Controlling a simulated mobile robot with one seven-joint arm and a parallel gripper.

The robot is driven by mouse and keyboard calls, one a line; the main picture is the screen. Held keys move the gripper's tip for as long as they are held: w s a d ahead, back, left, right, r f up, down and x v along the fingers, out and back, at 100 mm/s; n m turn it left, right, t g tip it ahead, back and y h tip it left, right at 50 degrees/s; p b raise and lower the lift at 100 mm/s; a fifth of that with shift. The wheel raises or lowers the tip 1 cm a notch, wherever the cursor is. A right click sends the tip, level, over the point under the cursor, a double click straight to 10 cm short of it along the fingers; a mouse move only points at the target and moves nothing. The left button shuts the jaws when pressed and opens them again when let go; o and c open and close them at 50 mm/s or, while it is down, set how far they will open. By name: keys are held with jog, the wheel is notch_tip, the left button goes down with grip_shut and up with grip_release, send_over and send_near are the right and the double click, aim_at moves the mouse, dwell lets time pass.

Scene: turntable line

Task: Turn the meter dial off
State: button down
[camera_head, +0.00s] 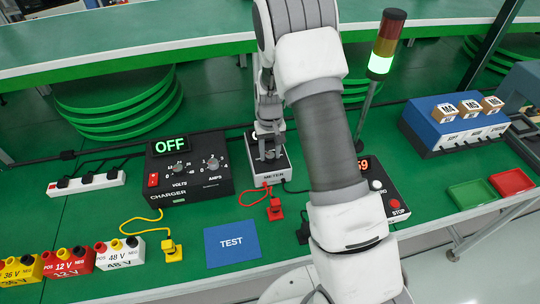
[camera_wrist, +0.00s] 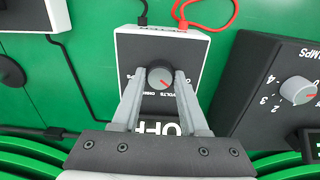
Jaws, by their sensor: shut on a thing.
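The meter (camera_head: 270,175) is a small white box with a dark face on the green bench, right of the charger. In the wrist view the meter (camera_wrist: 124,50) has a round grey dial (camera_wrist: 160,77) with a red pointer mark, aimed toward the lower right of the picture. My gripper (camera_wrist: 160,80) is shut on the dial, one finger on each side. Small print around the dial is partly covered by the fingers. A dark panel with white letters shows between the fingers, partly hidden. In the head view my gripper (camera_head: 267,150) is over the meter and hides the dial.
The charger (camera_head: 190,165), its display reading OFF, stands close left of the meter. A red-buttoned box (camera_head: 378,195) is partly behind my arm. Red and yellow leads, a blue TEST pad (camera_head: 231,244) and several batteries (camera_head: 122,252) lie in front. A lamp post (camera_head: 382,50) glows green.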

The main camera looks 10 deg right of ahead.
aim_at(270, 155)
jog(key=shift+n+b, duration=0.75)
jog(key=shift+n, duration=1.55)
jog(key=shift+c, duration=2.2)
grip_release()
notch_tip(270, 155, up, 18)
jog(key=p, duration=0.1)
jog(key=shift+f, duration=0.25)
